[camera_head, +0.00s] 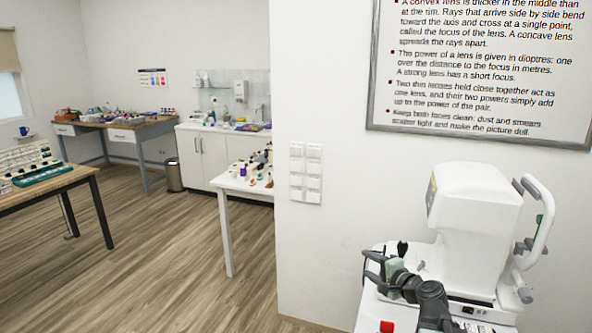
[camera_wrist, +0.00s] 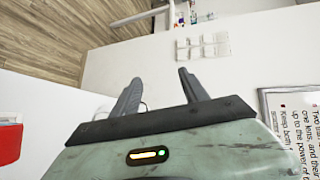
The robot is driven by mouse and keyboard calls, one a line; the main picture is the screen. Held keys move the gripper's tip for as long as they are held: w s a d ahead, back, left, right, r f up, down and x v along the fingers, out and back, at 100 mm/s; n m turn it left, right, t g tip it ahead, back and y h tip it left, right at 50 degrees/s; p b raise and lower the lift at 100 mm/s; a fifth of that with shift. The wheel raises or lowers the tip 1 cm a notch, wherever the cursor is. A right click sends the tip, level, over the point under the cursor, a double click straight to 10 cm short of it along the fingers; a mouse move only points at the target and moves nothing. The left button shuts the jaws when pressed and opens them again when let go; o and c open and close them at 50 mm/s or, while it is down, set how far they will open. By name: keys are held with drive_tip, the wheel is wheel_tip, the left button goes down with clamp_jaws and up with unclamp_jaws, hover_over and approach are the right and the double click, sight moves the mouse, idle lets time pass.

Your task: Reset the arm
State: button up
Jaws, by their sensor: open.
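My gripper (camera_head: 386,256) is at the lower right of the head view, just left of a large white eye-test machine (camera_head: 475,215). Its dark arm is bent low over the white table (camera_head: 368,312). In the wrist view my gripper (camera_wrist: 158,78) shows two dark grey fingers spread apart with nothing between them. Its green body fills the bottom of that view. I cannot tell from these views how far it is from the machine.
A red item (camera_head: 387,326) lies by the arm's base. A wall with switches (camera_head: 305,172) and a text board (camera_head: 480,70) stands behind. Benches with many small items, a bin (camera_head: 173,174) and a table (camera_head: 50,185) stand farther left. The wooden floor (camera_head: 150,255) between is clear.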

drive_tip(key=s+a+f+n+g+p, duration=0.25)
drive_tip(key=s+a+n+g, duration=0.2)
drive_tip(key=a, duration=0.45)
drive_tip(key=s+a+f+n+g+p, duration=0.1)
drive_tip(key=s+a+n+g+p, duration=0.3)
drive_tip(key=a, duration=0.5)
drive_tip(key=s+d+f+n+g+h+b, duration=0.1)
drive_tip(key=s+d+f+n+g+h, duration=0.3)
drive_tip(key=s+d, duration=0.5)
wheel_tip(320, 180, down, 3)
drive_tip(key=shift+s+r+n+g+h, duration=0.15)
drive_tip(key=shift+s+n+g+h, duration=0.2)
drive_tip(key=shift+g+h, duration=0.4)
drive_tip(key=shift+c, duration=0.3)
